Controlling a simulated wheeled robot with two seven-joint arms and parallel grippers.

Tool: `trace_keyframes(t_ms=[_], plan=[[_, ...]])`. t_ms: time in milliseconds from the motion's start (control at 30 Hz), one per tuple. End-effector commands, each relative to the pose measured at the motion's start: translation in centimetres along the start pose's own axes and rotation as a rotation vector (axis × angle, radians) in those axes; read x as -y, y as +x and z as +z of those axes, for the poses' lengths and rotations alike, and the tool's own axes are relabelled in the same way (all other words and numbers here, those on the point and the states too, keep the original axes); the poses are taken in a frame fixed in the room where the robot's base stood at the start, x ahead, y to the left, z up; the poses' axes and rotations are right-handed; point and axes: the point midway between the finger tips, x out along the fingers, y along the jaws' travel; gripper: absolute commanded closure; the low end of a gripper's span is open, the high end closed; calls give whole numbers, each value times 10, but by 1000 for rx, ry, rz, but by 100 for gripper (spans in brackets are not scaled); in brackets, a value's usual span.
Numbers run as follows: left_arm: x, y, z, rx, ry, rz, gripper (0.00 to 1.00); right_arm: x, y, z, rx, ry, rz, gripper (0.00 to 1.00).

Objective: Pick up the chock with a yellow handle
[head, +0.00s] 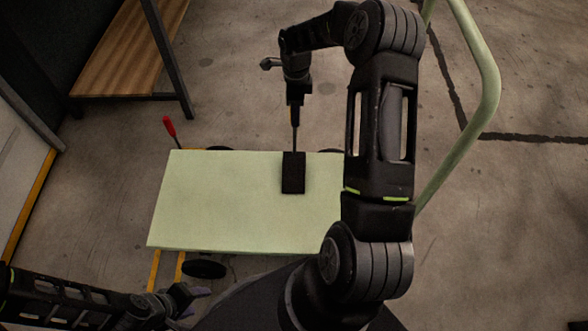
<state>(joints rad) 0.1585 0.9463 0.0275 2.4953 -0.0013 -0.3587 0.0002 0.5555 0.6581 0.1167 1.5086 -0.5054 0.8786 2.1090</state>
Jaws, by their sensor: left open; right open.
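The chock is a black block (293,174) with a thin upright rod. It shows against the far part of the pale green platform, near the far edge. A small bit of yellow handle (295,118) shows at the top of the rod, right under my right gripper (295,102). That gripper points down from above, open, its fingers around or just above the handle; I cannot tell which. My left gripper (195,301) is open and empty low at the left, near the platform's front edge.
The pale green platform cart (230,215) is otherwise bare. Its tubular handle (486,75) rises at the right. A red handle (169,126) stands behind its far left corner, its base hidden. A wooden bench (130,45) is at the upper left.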

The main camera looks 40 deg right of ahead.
Motion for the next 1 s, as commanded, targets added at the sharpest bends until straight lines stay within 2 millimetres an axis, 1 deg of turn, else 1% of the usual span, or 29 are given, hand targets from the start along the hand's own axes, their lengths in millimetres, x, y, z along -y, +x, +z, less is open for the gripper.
trace_keyframes(t_ms=[533, 1000], plan=[[0, 0, 0, 0, 0, 0, 49, 0, -1, 0, 0, 0, 0, 49], [0, 0, 0, 0, 0, 0, 49, 0, -1, 0, 0, 0, 0, 88]])
